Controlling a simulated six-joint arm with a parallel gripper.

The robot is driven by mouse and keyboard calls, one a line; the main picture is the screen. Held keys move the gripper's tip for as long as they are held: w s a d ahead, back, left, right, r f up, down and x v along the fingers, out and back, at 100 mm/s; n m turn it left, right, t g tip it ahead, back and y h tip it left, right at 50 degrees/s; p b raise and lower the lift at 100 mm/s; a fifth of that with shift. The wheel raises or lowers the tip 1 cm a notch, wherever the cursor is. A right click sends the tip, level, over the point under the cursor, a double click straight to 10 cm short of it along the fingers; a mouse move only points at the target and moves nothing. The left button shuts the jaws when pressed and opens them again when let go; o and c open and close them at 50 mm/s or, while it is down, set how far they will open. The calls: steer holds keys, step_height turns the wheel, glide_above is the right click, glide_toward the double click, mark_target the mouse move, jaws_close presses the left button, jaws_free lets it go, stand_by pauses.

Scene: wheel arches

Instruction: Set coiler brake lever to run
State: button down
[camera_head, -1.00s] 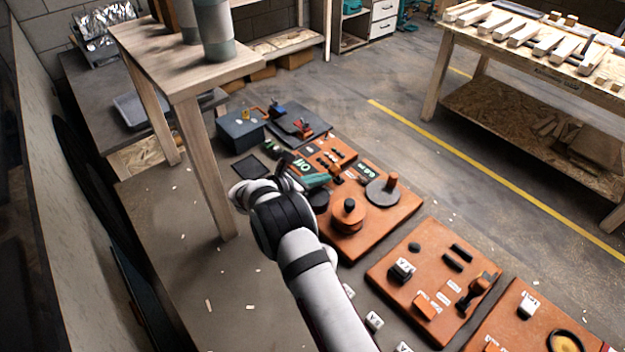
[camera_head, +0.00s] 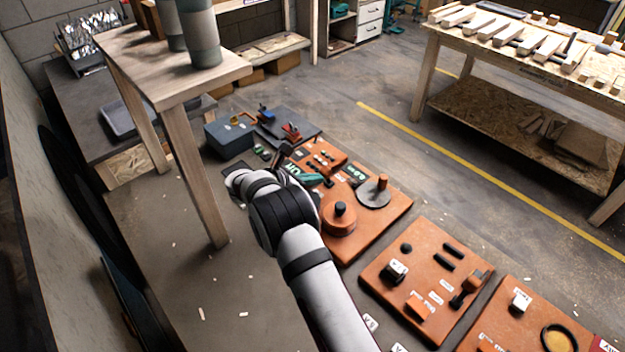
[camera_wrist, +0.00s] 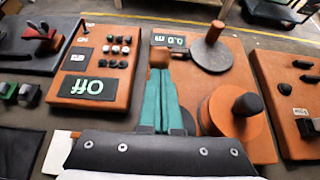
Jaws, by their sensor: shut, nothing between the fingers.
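My gripper (camera_wrist: 163,105) has teal fingers, shut and empty, pointing over the orange coiler board (camera_wrist: 228,82) in the wrist view. An orange block-like knob (camera_wrist: 160,57) shows right at the fingertips; it may be the brake lever's grip, but its stem is hidden and contact cannot be told. Behind it is a "0.0 m" display (camera_wrist: 170,41). To the right are a grey disc with an orange post (camera_wrist: 209,54) and an orange drum with a black knob (camera_wrist: 233,110). In the head view my gripper (camera_head: 312,180) is over the same board (camera_head: 378,218). No run marking is readable.
An orange panel with buttons and a green "Off" display (camera_wrist: 88,85) lies left of my gripper. Another orange board (camera_head: 425,278) lies to the right. A wooden table leg (camera_head: 195,175) stands close left of my arm. Grey bench surface (camera_head: 165,245) is mostly clear.

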mark_target(328, 167)
steer(key=w+d+r+g+y, duration=0.2)
steer(key=g+y, duration=0.1)
steer(key=shift+w+d, duration=0.15)
steer(key=shift+w+d+r, duration=0.15)
steer(key=shift+w+d, duration=0.05)
steer(key=shift+w, duration=0.05)
steer(key=shift+r, duration=0.8)
